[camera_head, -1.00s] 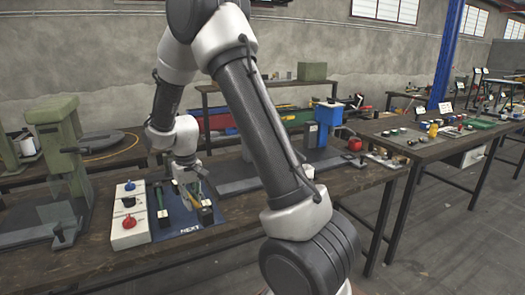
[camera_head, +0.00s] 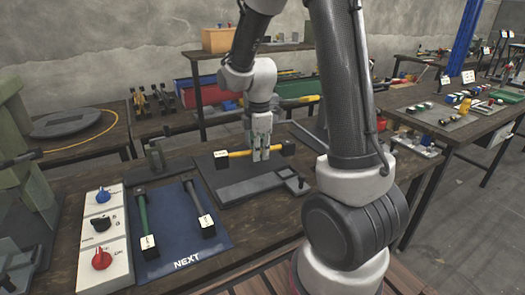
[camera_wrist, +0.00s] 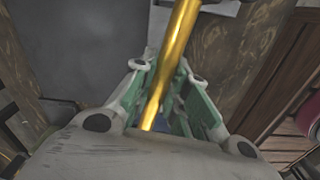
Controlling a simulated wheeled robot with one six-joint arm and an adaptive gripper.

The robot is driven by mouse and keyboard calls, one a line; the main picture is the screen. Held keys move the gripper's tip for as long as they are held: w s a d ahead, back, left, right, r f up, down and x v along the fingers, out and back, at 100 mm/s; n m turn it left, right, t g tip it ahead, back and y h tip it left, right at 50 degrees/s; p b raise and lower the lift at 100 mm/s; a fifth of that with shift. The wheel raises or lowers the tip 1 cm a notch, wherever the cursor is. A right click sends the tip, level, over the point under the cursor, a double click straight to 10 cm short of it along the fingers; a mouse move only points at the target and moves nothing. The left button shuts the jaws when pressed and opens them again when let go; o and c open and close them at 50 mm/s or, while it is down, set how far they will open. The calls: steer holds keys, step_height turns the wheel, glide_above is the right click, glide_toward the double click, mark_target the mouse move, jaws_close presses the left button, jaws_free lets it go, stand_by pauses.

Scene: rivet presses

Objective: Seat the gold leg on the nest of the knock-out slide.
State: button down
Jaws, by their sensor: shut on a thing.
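The gold leg (camera_head: 238,154) is a thin yellow rod with black blocks at both ends, one block bearing a white label. My gripper (camera_head: 261,152) is shut on it near its middle and holds it roughly level, above a dark base plate. In the wrist view the gold leg (camera_wrist: 174,55) runs between the green-lined fingers (camera_wrist: 160,95). A grey slide-like bar (camera_head: 250,189) lies on the plate just in front, with a small square block (camera_head: 297,184) at its right end; I cannot tell for sure which part is the nest.
A blue mat marked NEXT (camera_head: 185,248) holds a green leg (camera_head: 143,220) and a grey leg (camera_head: 200,210). A white control box (camera_head: 103,235) with knobs stands left of it.

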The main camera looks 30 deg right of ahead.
mark_target(262, 182)
steer(key=shift+s+d+r+n, duration=0.2)
steer(key=shift+s+n, duration=0.3)
steer(key=shift+n, duration=0.4)
steer(key=shift+f, duration=0.1)
steer(key=shift+f, duration=3.65)
steer(key=shift+f, duration=0.65)
steer(key=c, duration=1.3)
jaws_free()
